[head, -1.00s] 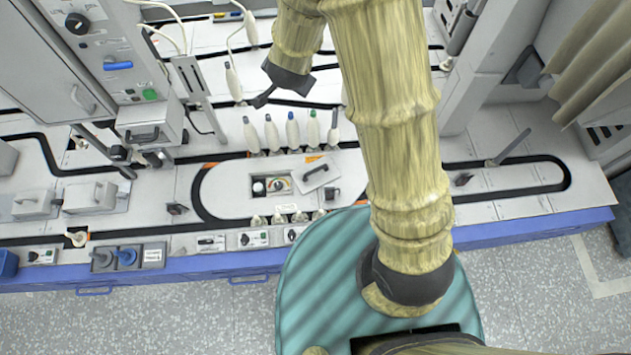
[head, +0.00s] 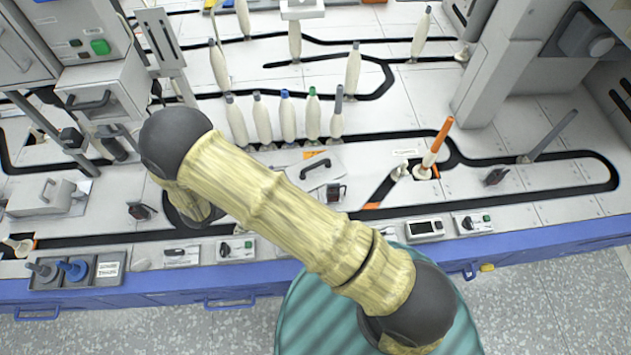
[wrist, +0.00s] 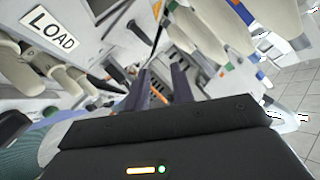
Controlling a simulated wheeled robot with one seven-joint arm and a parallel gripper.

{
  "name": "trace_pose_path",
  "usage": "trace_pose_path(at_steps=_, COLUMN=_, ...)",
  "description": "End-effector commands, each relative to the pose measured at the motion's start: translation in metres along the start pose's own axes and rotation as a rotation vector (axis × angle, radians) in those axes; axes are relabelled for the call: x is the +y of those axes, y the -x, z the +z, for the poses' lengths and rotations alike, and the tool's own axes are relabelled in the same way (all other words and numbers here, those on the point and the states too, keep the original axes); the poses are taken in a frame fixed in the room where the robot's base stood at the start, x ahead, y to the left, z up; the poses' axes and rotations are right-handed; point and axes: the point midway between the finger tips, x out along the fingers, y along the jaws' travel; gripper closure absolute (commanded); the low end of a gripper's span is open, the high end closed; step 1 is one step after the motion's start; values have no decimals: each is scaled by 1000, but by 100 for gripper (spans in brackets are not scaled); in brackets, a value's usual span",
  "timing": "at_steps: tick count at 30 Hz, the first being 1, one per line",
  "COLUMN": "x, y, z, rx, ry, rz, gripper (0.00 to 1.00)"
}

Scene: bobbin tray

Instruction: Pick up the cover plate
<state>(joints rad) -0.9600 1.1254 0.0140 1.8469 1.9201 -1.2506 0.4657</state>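The cover plate (head: 317,172) is a pale plate with a dark bar handle. My gripper is hidden behind my arm in the head view. In the wrist view my gripper (wrist: 160,80) shows two dark fingers standing apart, with no held thing visible between them. I cannot make out the cover plate for sure in the wrist view.
A row of several white bobbins (head: 287,118) stands behind the plate. An orange rod (head: 437,142) stands to the right. A small dark-faced knob block (head: 336,193) sits close to the plate. A LOAD label (wrist: 50,29) shows in the wrist view.

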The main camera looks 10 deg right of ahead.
Motion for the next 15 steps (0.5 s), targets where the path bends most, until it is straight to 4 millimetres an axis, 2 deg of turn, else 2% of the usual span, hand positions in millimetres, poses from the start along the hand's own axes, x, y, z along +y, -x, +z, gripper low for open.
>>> trace_pose_path(at_steps=1, x=18, y=-2, z=13, rx=33, ry=-4, rz=2, gripper=76)
trace_pose_path(at_steps=4, x=30, y=2, z=16, rx=75, ry=-13, rz=9, gripper=76)
trace_pose_path(at_steps=15, x=31, y=2, z=13, rx=86, ry=-16, rz=11, gripper=76)
